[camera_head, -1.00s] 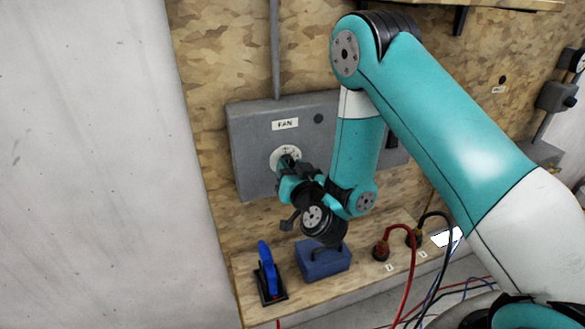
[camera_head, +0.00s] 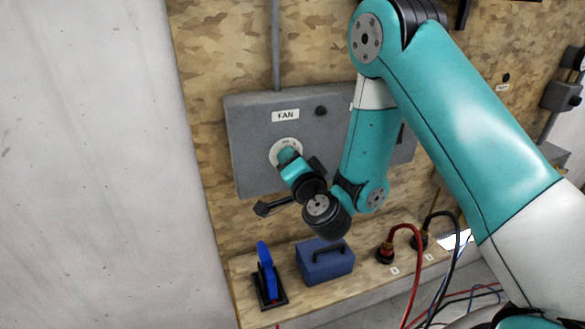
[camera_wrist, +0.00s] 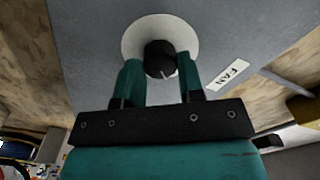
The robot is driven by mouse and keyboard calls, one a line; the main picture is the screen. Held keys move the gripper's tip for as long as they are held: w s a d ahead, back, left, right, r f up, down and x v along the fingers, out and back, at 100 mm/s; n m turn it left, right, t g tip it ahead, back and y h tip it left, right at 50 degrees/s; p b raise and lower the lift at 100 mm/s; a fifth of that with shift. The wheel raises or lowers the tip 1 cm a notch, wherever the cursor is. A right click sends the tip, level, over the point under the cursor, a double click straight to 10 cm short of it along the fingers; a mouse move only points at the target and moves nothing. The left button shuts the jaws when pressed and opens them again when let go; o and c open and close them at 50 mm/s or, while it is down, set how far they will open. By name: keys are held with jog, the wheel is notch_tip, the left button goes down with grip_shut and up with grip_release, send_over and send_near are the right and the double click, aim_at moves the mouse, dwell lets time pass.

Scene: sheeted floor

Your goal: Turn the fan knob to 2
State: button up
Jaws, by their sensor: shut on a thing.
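The fan knob is a round black knob (camera_wrist: 160,58) on a pale round dial, and a light mark shows near its lower edge in the wrist view. The dial (camera_head: 274,151) sits on a grey box (camera_head: 246,128) with a FAN label (camera_head: 286,115); the label also shows in the wrist view (camera_wrist: 228,75). My gripper (camera_wrist: 160,82) has its two teal fingers on either side of the knob and is shut on it. In the head view my gripper (camera_head: 287,156) hides the knob and part of the dial. The dial's numbers cannot be read.
A blue toolbox (camera_head: 325,264) and a blue-handled lever (camera_head: 266,262) stand on the wooden ledge below the box. Red (camera_head: 416,262) and black cables rise from plugs at the right. A pale wall (camera_head: 90,160) is at the left.

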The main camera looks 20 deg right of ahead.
jog(key=shift+m+b, duration=1.35)
jog(key=shift+m, duration=2.25)
jog(key=o, duration=0.9)
jog(key=shift+s, duration=0.15)
